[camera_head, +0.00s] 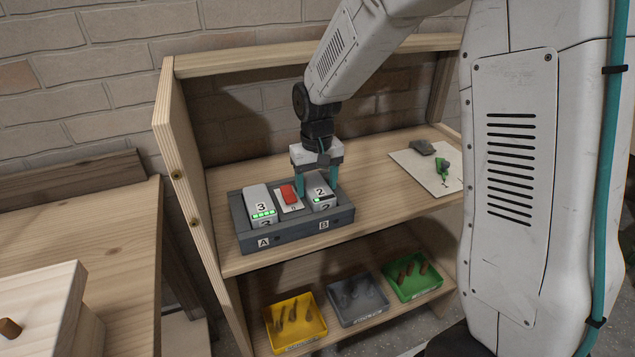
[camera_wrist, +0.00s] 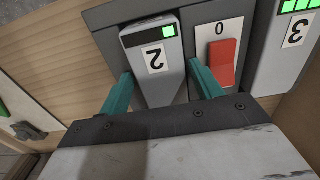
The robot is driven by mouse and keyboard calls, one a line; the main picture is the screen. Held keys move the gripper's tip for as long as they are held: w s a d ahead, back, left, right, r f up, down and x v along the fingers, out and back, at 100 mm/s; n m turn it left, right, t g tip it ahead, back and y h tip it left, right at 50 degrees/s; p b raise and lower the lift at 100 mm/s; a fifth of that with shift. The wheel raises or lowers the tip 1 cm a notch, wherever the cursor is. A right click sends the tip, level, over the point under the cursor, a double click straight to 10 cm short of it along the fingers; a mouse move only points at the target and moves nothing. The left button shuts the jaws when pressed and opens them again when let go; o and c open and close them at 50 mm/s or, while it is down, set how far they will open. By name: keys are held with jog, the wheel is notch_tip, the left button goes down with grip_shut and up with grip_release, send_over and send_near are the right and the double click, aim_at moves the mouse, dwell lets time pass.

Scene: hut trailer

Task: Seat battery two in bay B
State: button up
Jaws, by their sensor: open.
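Battery two (camera_head: 321,193) is a light grey block marked 2, with a small green charge bar. It stands in bay B, the right bay of the grey dock (camera_head: 290,235); I cannot tell whether it is fully down. In the wrist view, battery two (camera_wrist: 160,82) lies between my two teal fingers. My gripper (camera_head: 317,188) is open, its fingers on either side of the battery near its top. Small gaps seem to show in the wrist view, though contact is hard to judge. The battery's lower part is hidden inside the dock.
Battery three (camera_head: 258,200) stands in bay A with several green bars. A red switch (camera_head: 289,193) marked 0 sits between the bays, close to one finger. A paper sheet (camera_head: 422,180) with small items lies right. Yellow, grey and green trays stand on the lower shelf.

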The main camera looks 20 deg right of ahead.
aim_at(318, 188)
jog(key=shift+a, duration=0.15)
notch_tip(318, 188, up, 8)
jog(key=shift+f, duration=0.1)
dwell(0.5)
jog(key=shift+s+f, duration=0.1)
jog(key=shift+s, duration=0.2)
jog(key=shift+g, duration=0.6)
jog(key=s, duration=0.4)
jog(key=shift+s+d+f, duration=0.1)
jog(key=shift+s+d, duration=0.15)
jog(key=shift+d, duration=0.05)
jog(key=s+d+r+t, duration=0.1)
jog(key=s+r, duration=0.3)
jog(key=s, duration=0.8)
jog(key=s+d+r+t, duration=0.1)
jog(key=s+r, duration=0.3)
jog(key=s, duration=0.8)
jog(key=shift+s+d+t, duration=0.3)
jog(key=shift+s+d, duration=0.05)
